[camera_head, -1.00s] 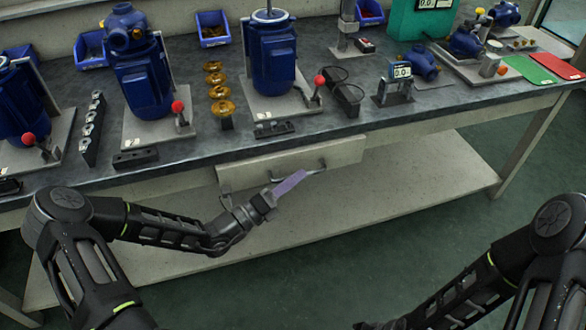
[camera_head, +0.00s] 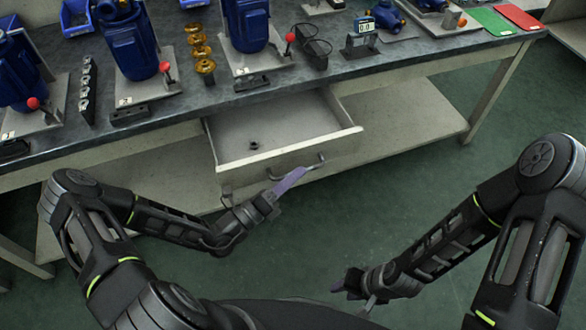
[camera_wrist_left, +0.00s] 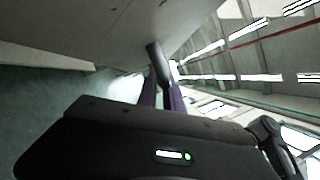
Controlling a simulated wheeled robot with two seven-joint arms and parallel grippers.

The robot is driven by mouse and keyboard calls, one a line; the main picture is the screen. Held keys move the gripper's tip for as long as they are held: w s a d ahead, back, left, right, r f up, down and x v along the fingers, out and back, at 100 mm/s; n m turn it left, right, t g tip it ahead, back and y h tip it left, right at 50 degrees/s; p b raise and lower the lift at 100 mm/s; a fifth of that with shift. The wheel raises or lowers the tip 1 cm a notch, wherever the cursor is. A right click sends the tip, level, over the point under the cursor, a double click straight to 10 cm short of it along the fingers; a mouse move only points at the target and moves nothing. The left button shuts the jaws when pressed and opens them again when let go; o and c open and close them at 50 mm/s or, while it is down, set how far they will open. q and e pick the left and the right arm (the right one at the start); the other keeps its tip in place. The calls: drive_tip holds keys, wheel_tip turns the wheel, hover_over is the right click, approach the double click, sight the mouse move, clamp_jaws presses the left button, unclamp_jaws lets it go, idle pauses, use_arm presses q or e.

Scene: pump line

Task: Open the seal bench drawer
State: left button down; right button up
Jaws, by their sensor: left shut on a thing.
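The seal bench drawer (camera_head: 240,161) is pulled out from under the bench top, and its inside shows. A small dark ring-like part (camera_head: 254,145) lies on its floor; the rest of the visible floor is bare. A dark bar handle (camera_head: 297,170) is on the drawer front. My left gripper (camera_head: 297,174) is at the handle and shut on it. In the left wrist view, the handle (camera_wrist_left: 155,55) runs between the purple-grey fingers, close below the pale drawer front (camera_wrist_left: 110,35). My right gripper (camera_head: 340,286) is low at the bottom centre, away from the drawer; its finger opening is unclear.
The grey bench top (camera_head: 190,107) carries blue pumps (camera_head: 130,45), brass rings (camera_head: 201,50), red-knobbed levers and a small meter (camera_head: 362,38). A pale lower shelf (camera_head: 400,115) lies under the bench. The green floor (camera_head: 440,180) in front is clear to the right.

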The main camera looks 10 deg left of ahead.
use_arm(q)
drive_tip(key=c, duration=1.5)
unclamp_jaws()
drive_tip(key=shift+a, duration=0.1)
drive_tip(key=v, duration=0.7)
drive_tip(key=shift+s+a+f, duration=0.1)
drive_tip(key=shift+s+a, duration=0.1)
drive_tip(key=shift+s, duration=0.1)
